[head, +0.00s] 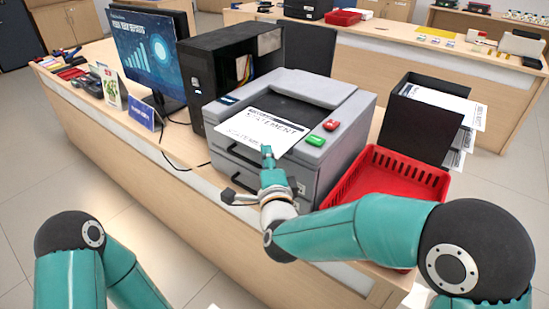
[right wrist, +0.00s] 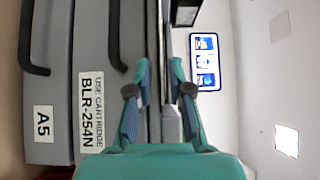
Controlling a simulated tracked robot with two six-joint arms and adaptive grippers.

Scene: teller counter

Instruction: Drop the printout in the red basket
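The printout (head: 262,131), a white sheet headed "STATEMENT", lies on top of the grey printer (head: 345,103) with its near edge toward me. My right gripper (head: 267,153) is at that near edge, in front of the printer. In the right wrist view its two fingers (right wrist: 160,82) stand apart with a gap between them, beside the printer's front; I cannot tell whether the sheet's edge lies in the gap. The red basket (head: 400,178) is right of the printer, partly hidden by my right arm. My left arm shows at lower left, its gripper out of view.
Green and red buttons (head: 316,140) are on the printer top. A black paper holder (head: 415,130) stands behind the basket. A computer tower (head: 215,85) and monitor (head: 150,55) stand left of the printer. Drawer handles (head: 240,183) stick out in front.

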